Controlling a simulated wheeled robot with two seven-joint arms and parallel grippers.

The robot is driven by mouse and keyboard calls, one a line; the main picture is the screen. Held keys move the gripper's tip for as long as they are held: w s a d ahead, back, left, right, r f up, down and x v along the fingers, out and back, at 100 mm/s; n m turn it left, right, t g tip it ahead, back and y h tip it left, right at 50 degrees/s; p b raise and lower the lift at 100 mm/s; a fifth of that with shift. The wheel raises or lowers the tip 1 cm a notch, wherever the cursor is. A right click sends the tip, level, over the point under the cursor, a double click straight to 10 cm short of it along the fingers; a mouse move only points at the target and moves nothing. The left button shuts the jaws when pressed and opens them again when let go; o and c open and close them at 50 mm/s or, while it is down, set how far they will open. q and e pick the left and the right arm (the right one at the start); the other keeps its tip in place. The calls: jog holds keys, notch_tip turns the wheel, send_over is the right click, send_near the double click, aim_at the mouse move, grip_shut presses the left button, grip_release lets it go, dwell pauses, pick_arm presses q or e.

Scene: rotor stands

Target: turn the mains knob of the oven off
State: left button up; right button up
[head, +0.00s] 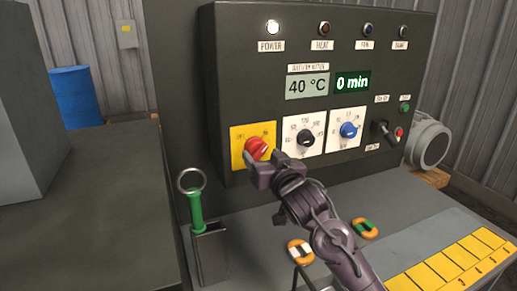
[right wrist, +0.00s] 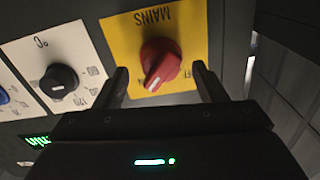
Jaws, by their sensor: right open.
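The mains knob (head: 257,147) is red and sits on a yellow plate (head: 239,138) at the lower left of the oven panel (head: 240,70). In the right wrist view, which shows the panel upside down, the red knob (right wrist: 161,64) has a white pointer mark slanting down-left. The MAINS label is readable there; the OFF label is partly hidden by a finger. My right gripper (right wrist: 163,80) is open, its fingers on either side of the knob's lower part in that view; I cannot tell whether they touch it. My left gripper is not in view.
A black knob (head: 306,138) and a blue knob (head: 349,130) sit right of the mains knob. The power lamp (head: 273,27) is lit white. Displays read 40 °C and 0 min. A green-handled tool (head: 195,212) stands in a holder at the bench's left.

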jog(key=shift+x, duration=1.1)
jog(key=shift+w+a+f, duration=0.1)
jog(key=shift+w+a, duration=0.1)
jog(key=shift+w, duration=0.05)
jog(key=c, duration=1)
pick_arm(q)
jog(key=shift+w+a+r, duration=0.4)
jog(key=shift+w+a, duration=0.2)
pick_arm(e)
jog(key=shift+o, duration=0.2)
